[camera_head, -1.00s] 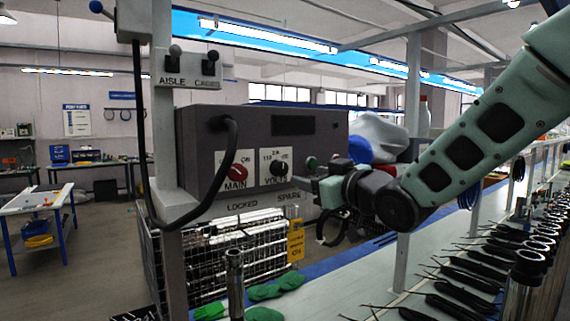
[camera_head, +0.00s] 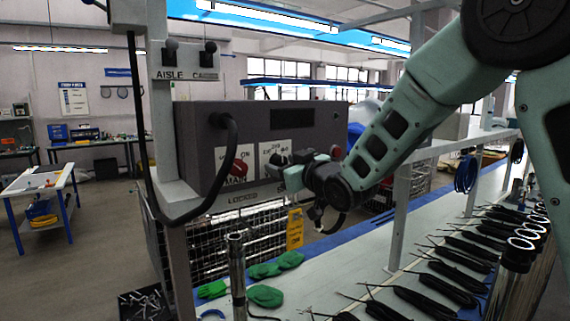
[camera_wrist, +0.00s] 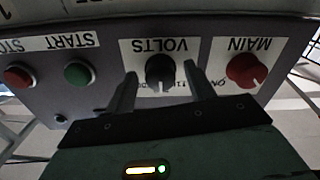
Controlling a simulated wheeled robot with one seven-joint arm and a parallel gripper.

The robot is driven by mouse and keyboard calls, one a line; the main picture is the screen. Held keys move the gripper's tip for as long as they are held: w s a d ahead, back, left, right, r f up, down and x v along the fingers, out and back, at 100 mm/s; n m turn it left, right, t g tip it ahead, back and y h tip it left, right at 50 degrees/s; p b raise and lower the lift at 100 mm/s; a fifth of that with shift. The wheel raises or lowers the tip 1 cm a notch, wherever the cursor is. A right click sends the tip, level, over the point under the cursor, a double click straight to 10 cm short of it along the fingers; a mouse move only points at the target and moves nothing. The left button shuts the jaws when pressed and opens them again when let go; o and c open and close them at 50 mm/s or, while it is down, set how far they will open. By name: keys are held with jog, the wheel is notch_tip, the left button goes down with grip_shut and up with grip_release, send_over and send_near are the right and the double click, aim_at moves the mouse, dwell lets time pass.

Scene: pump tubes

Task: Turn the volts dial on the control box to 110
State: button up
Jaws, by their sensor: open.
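The grey control box (camera_head: 200,125) is mounted on a post at the upper middle of the head view. Its black volts dial (camera_wrist: 160,72) sits on a white label marked VOLTS, upside down in the wrist view. My gripper (camera_wrist: 158,88) is open, with one finger on each side of the dial; I cannot tell whether they touch it. In the head view my gripper (camera_head: 288,166) is in front of the box and hides most of the dial. The dial's pointer setting is too small to read.
The red MAIN knob (camera_wrist: 246,70) is close beside the volts dial. A green START button (camera_wrist: 78,74) and a red STOP button (camera_wrist: 17,77) are on its other side. A black cable (camera_head: 228,165) hangs from the box. Green gloves (camera_head: 265,296) lie on the bench below.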

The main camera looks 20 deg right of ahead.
jog(key=c, duration=1)
jog(key=shift+f+n+b, duration=0.15)
jog(key=shift+n+b, duration=0.15)
jog(key=shift+b, duration=0.5)
jog(key=n+b, duration=0.8)
jog(key=b, duration=0.6)
jog(key=shift+r+n+b, duration=0.2)
jog(key=shift+n+b, duration=0.1)
jog(key=shift+b, duration=0.1)
jog(key=o, duration=1)
